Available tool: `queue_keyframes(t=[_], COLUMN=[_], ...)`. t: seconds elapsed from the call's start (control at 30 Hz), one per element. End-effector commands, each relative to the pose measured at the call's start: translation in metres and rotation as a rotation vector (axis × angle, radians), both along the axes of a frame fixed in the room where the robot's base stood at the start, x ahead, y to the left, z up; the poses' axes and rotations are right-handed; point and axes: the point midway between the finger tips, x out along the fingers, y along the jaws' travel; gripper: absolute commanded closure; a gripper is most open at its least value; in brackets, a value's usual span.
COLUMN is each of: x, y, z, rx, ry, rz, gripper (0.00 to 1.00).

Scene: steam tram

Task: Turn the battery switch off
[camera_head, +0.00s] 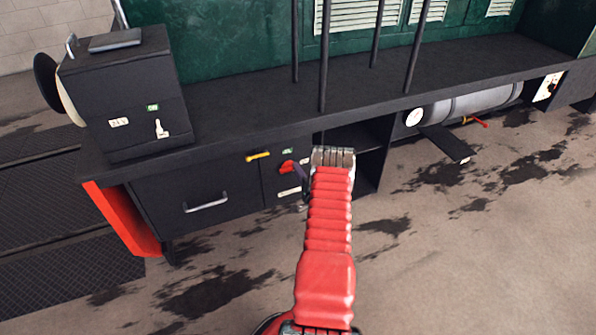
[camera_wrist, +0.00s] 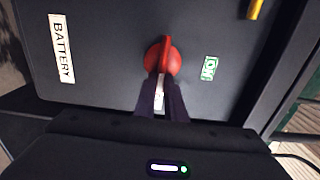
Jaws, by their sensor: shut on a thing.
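The battery switch (camera_wrist: 166,52) is a red rotary knob on a dark panel. In the wrist view a white BATTERY label (camera_wrist: 61,48) is to its left and a green ON label (camera_wrist: 209,68) to its right. My gripper (camera_wrist: 161,82) is shut on the knob's lower part, its dark fingers on either side. In the head view the red knob (camera_head: 287,167) shows on the front panel below the running board, with my gripper (camera_head: 303,172) reaching it from the right. The fingertips partly hide the knob.
A yellow handle (camera_head: 258,156) sits just left of the switch. A drawer with a metal handle (camera_head: 206,202) is further left. An open shelf (camera_head: 369,138) lies to the right, then a tank with a gauge (camera_head: 414,117). A box with a toggle (camera_head: 160,129) stands above left.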

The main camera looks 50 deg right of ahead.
Motion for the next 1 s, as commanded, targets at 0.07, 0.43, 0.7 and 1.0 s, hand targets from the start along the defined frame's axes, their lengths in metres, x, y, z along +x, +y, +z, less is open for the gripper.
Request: queue_keyframes(t=[0.07, 0.43, 0.7, 1.0], x=[-0.0052, -0.0054, -0.0026, -0.0026], y=[-0.0038, -0.0034, -0.0014, 0.0004], z=[-0.0028, -0.0038, -0.0024, -0.0017], rx=[0.013, 0.017, 0.013, 0.011], ry=[0.0, -0.001, -0.003, -0.003], rz=[-0.014, -0.014, -0.007, -0.003], gripper=[1.0, 0.89, 0.71, 0.71])
